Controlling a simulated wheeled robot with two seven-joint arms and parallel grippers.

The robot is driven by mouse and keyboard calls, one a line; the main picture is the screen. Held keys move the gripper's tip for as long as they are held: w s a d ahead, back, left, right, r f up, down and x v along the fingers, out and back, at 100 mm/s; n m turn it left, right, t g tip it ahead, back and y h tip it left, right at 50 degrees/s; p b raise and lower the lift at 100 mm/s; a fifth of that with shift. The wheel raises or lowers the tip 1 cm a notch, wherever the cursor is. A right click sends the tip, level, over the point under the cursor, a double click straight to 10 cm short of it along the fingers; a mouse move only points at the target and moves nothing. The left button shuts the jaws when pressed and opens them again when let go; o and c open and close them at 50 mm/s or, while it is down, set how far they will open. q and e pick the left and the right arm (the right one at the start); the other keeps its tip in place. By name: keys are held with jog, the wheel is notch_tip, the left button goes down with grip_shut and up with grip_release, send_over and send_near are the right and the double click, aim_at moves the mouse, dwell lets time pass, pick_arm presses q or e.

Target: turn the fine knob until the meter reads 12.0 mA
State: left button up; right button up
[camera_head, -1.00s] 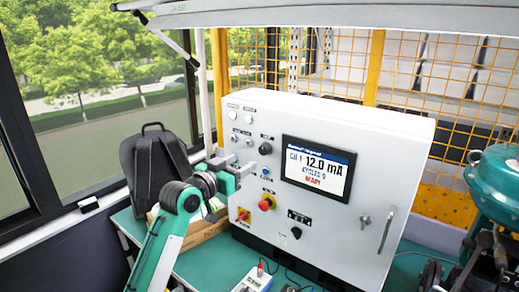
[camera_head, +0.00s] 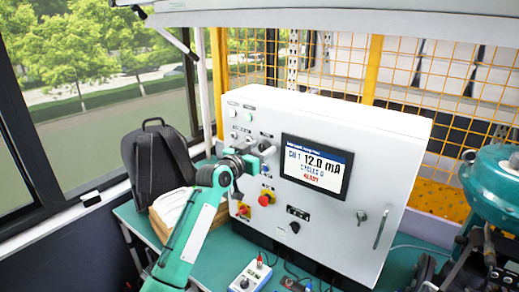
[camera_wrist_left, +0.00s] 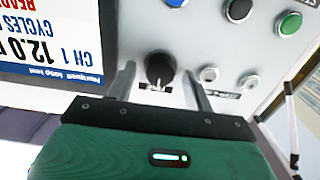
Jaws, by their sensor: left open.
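A grey control cabinet (camera_head: 385,150) stands on the bench. Its screen (camera_head: 317,167) reads CH 1, 12.0 mA, CYCLES 0 and READY; part of it shows upside down in the left wrist view (camera_wrist_left: 55,40). A black knob (camera_wrist_left: 160,70) is on the panel beside the screen; its label is not legible, so I cannot tell for sure that it is the fine knob. My left gripper (camera_head: 262,151) is open at the panel. In the left wrist view its fingers lie on either side of the knob, with gaps visible. My right gripper is not in view.
Small grey knobs (camera_wrist_left: 208,73) and a green button (camera_wrist_left: 288,22) are near the gripper. A red knob on yellow (camera_head: 266,197) and a black switch (camera_head: 295,227) are below. A small device (camera_head: 250,279), backpack (camera_head: 158,165) and teal valve actuator (camera_head: 492,185) stand around.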

pick_arm(q)
jog(key=c, duration=1)
jog(key=shift+o, duration=0.2)
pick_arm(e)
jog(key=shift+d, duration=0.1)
pick_arm(q)
jog(key=shift+n, duration=0.4)
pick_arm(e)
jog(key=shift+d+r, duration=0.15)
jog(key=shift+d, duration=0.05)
pick_arm(q)
jog(key=shift+n, duration=0.3)
jog(key=n+p, duration=0.1)
jog(key=n, duration=0.3)
jog(key=shift+r+p, duration=0.1)
jog(key=shift+p, duration=0.2)
jog(key=n+p, duration=0.1)
jog(key=n, duration=0.3)
jog(key=shift+a+n+p, duration=0.1)
jog(key=shift+n+p, duration=0.3)
jog(key=shift+n, duration=0.7)
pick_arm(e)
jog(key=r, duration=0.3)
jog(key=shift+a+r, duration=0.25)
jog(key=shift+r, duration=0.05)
pick_arm(q)
jog(key=shift+f+p, duration=0.2)
jog(key=shift+p, duration=0.1)
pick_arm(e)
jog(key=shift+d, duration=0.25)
